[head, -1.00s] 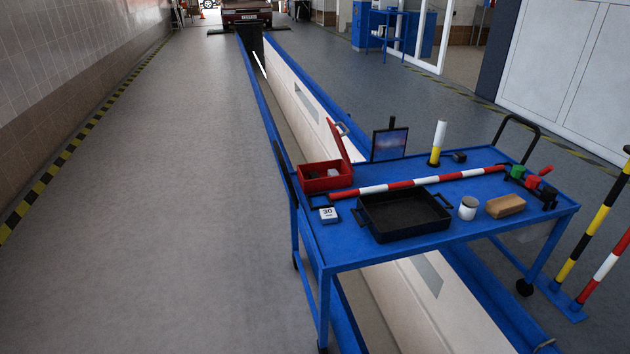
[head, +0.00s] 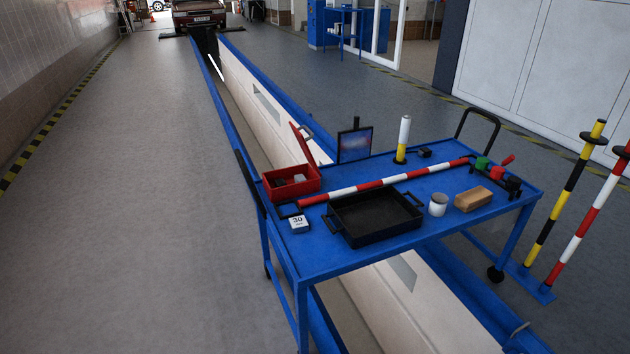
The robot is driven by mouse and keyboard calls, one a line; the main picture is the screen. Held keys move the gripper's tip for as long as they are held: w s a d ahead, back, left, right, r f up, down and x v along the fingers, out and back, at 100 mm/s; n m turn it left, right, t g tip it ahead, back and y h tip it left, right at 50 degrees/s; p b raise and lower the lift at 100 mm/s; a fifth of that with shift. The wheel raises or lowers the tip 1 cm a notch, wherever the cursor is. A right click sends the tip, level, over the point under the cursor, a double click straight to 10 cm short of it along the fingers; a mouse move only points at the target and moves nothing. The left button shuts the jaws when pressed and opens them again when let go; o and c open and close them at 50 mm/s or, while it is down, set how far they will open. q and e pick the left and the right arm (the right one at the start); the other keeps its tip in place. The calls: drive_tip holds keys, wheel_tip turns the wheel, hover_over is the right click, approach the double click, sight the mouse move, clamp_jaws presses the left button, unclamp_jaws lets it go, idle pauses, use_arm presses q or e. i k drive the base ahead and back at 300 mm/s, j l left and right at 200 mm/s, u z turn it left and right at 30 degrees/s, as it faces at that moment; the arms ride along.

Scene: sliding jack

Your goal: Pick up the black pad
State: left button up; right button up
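A blue trolley (head: 340,257) stands at the right, over a long pit. A small black block (head: 424,153) lies on its top, right of a white and yellow cylinder; I cannot tell if it is the black pad. An open red box (head: 291,186) at the trolley's left end holds small dark and grey pieces, too small to make out. A black tray (head: 375,222) with raised sides and handles sits at the near edge and looks empty. Neither of my grippers is in view.
A red and white striped bar (head: 385,182) lies along the trolley top. A white can (head: 438,205), a tan block (head: 473,199) and a white "30" block (head: 298,224) stand near it. Striped posts (head: 565,195) stand at the right. The floor left of the pit is clear.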

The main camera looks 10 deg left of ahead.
sight(280, 182)
drive_tip(key=i+j+z, duration=0.2)
drive_tip(key=i+j, duration=0.15)
drive_tip(key=j, duration=0.25)
drive_tip(key=i+j+z, duration=0.1)
drive_tip(key=j, duration=0.25)
drive_tip(key=i+j+z, duration=0.25)
drive_tip(key=j, duration=0.4)
drive_tip(key=i+j+z, duration=0.1)
drive_tip(key=j, duration=0.25)
drive_tip(key=i, duration=0.05)
